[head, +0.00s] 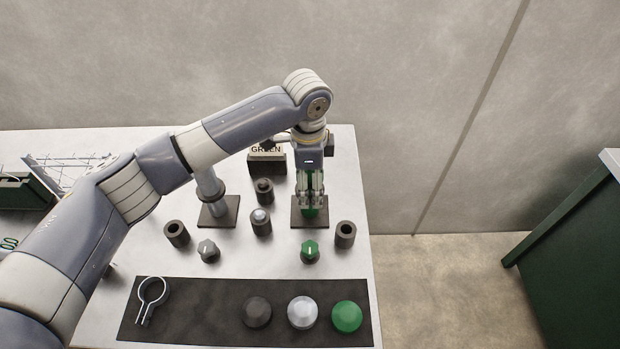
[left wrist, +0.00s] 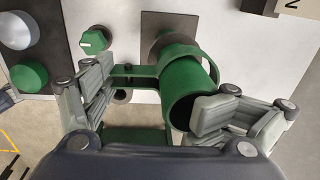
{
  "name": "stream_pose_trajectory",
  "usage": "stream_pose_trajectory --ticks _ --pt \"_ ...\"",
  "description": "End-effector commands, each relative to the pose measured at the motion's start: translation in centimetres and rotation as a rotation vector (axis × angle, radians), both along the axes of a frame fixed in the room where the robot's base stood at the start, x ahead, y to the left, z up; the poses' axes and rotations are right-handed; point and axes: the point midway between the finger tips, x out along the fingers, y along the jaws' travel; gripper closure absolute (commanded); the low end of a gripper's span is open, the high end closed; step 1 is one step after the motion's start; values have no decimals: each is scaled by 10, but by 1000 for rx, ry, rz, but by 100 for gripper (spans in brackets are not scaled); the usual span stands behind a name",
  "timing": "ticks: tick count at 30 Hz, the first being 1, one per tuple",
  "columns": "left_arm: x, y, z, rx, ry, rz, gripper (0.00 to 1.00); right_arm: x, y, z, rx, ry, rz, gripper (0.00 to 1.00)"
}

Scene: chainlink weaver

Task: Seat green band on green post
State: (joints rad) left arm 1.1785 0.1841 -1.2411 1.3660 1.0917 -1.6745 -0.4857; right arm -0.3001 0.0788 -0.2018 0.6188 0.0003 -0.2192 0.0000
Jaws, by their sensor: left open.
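The green post (left wrist: 182,80) rises from a dark square base plate (left wrist: 158,25), with its open end toward the camera. In the left wrist view, the green band (left wrist: 209,62) loops around the post, with its tabs reaching toward the left-hand finger. A visible gap separates part of the loop from the post. My left gripper (left wrist: 165,100) is open, its fingers on either side of the post and band. In the head view, my left gripper (head: 311,200) points down over the green post (head: 309,211) and hides most of it. Whether the fingers touch the band cannot be told.
A grey post (head: 209,190) stands left of the green one. Black cylinders (head: 345,234) and a green knob (head: 310,251) stand nearby. A dark mat (head: 205,318) in front holds a silver ring clamp (head: 152,291) and domes (head: 346,316). The GREEN sign block (head: 267,164) stands behind.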

Motion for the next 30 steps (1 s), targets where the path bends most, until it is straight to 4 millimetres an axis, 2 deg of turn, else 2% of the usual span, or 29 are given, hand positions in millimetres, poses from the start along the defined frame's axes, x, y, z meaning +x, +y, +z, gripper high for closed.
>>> stream_pose_trajectory --ticks 1,4,8,18,24,30 --pt "-25 1 -28 27 75 -20 1 -1 -2 -3 -2 2 1 60" --pt "-24 0 -18 24 70 -21 1 -1 -2 -3 -2 2 0 60" --pt "-21 0 5 20 59 -20 0 0 -2 -3 -2 1 0 60" --pt "-8 2 86 5 18 -6 0 0 -1 -1 -2 0 -1 60" --pt "-5 3 111 1 7 -2 0 1 -1 0 -2 0 -1 60" --pt "-4 3 118 1 3 -1 0 1 -1 0 -2 0 -1 60"
